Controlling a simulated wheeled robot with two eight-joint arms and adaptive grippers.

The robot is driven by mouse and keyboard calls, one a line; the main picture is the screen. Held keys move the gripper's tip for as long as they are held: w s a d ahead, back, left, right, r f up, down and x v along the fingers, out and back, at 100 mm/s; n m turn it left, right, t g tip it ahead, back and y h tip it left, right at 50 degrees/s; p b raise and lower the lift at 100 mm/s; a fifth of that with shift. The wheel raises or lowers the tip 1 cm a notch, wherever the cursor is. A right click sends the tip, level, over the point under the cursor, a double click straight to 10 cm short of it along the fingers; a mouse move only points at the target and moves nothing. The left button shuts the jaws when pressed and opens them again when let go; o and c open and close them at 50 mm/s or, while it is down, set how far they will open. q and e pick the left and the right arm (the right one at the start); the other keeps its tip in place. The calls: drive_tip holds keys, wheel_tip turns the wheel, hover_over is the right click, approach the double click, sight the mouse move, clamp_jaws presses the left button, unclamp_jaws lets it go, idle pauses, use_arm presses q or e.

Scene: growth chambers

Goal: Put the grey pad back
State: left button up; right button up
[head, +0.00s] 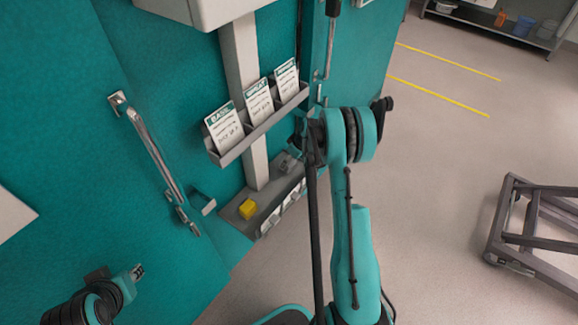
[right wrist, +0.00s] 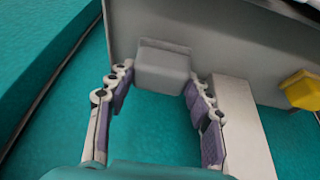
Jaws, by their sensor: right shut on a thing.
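The grey pad (right wrist: 163,66) is a small block between the fingers of my right gripper (right wrist: 158,80) in the right wrist view. The gripper is shut on it. The pad overlaps the grey lower shelf (right wrist: 225,40); I cannot tell whether it touches it. In the head view my right gripper (head: 291,160) is at the far end of this shelf (head: 233,213), partly hidden by my arm, and the pad is hard to make out. My left gripper (head: 137,271) is at the lower left, away from the shelf; its jaws are too small to read.
Above is a rack (head: 215,158) with cards on a pale post (head: 255,165). A door handle (head: 152,148) sticks out on the left. A grey frame (head: 510,220) stands right; the floor between is clear.

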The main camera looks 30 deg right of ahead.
drive_tip(key=shift+o, duration=0.2)
wheel_tip(320, 180, down, 3)
drive_tip(key=shift+r+b, duration=0.15)
drive_tip(key=shift+b, duration=0.3)
drive_tip(key=shift+r, duration=0.15)
drive_tip(key=shift+c, duration=0.6)
drive_tip(key=o, duration=1.1)
